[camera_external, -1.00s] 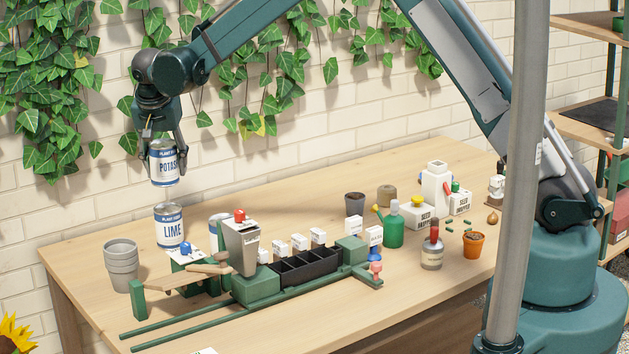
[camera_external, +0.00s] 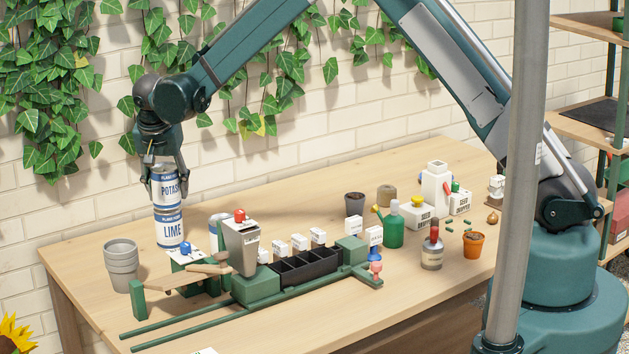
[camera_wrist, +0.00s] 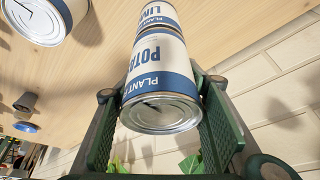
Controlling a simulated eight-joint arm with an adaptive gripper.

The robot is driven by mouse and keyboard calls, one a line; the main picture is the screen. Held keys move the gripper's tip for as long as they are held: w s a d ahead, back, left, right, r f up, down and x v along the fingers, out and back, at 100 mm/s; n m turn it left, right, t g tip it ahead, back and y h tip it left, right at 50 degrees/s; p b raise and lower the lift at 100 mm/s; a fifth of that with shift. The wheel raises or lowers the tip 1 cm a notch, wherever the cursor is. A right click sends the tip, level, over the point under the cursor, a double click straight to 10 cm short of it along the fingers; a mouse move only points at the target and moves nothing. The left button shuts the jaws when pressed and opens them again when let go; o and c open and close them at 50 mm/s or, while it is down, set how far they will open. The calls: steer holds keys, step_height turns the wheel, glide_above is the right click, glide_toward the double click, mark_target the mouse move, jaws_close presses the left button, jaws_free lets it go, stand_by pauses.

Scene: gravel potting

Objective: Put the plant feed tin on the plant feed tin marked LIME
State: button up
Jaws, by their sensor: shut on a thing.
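My gripper (camera_external: 167,180) is shut on the white and blue tin marked POTASH (camera_external: 169,186), one finger on each side. The LIME tin (camera_external: 169,229) stands upright on the table, directly under the POTASH tin. The two tins line up, with the POTASH tin upright and its lower end at the LIME tin's top; I cannot tell if they touch fully. In the wrist view the POTASH tin (camera_wrist: 159,75) sits between my finger pads, and the LIME tin (camera_wrist: 158,14) is in line beyond it.
Another white and blue tin (camera_external: 217,226) stands right of the LIME tin, partly hidden by a grey hopper (camera_external: 241,250). Stacked grey pots (camera_external: 122,262) stand to the left. A green rig with a black tray (camera_external: 306,268) lies in front. The brick wall is behind.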

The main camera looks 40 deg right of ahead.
mark_target(165, 167)
steer(key=shift+f, duration=0.25)
steer(key=shift+f, duration=0.15)
steer(key=o, duration=1.1)
steer(key=shift+v, duration=6.15)
steer(key=shift+d, duration=0.1)
